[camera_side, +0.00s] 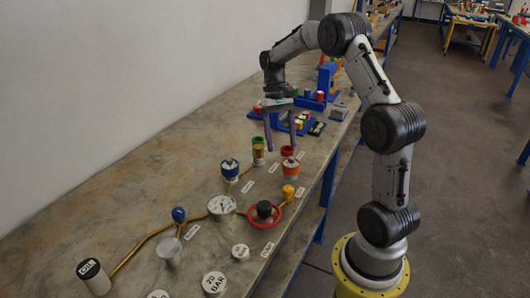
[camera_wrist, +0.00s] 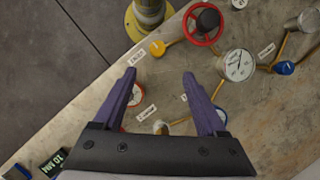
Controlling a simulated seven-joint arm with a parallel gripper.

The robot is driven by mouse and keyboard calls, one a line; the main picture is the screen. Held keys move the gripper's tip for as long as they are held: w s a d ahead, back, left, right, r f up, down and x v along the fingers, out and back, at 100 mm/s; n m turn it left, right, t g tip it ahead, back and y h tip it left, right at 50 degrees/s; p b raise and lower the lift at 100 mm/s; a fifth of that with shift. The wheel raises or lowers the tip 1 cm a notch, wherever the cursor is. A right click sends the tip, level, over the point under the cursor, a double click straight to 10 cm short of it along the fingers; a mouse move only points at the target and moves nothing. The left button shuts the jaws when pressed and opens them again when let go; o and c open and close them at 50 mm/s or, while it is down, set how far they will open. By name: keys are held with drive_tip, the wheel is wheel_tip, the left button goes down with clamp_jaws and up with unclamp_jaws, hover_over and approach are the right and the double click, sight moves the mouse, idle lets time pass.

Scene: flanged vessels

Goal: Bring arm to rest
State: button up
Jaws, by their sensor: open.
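My gripper (camera_side: 281,134) hangs from my arm above the far part of the workbench in the side view, with its two purple fingers pointing down. In the wrist view the gripper (camera_wrist: 161,100) shows its fingers spread apart, with nothing held between them. Bench top and parts of flanged vessels show below and between the fingers. In the side view a blue-topped vessel (camera_side: 230,169) and an orange-topped vessel (camera_side: 291,169) stand on the bench nearer the camera than the gripper. The fingers look clear of them.
The workbench (camera_side: 140,190) runs along a white wall. A red handwheel (camera_side: 264,214), a pressure gauge (camera_side: 222,206), yellow pipes and a black-topped OIL cylinder (camera_side: 93,276) stand toward the front. Blue fixtures (camera_side: 322,88) stand behind the gripper. The left bench strip is mostly bare.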

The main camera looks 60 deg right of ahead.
drive_tip(key=s+a+r+n+t+h, duration=0.2)
drive_tip(key=s+a+r+n+t, duration=0.15)
drive_tip(key=a+r, duration=0.95)
drive_tip(key=s+a+r+n+t+h, duration=0.1)
drive_tip(key=s+a+r+n+t, duration=0.15)
drive_tip(key=s+a, duration=0.4)
drive_tip(key=s+f+n+t, duration=0.2)
drive_tip(key=s+f, duration=0.3)
drive_tip(key=shift+s+a+f+n+t, duration=0.2)
drive_tip(key=shift+s+a+n+t, duration=0.1)
drive_tip(key=shift+s+t, duration=0.1)
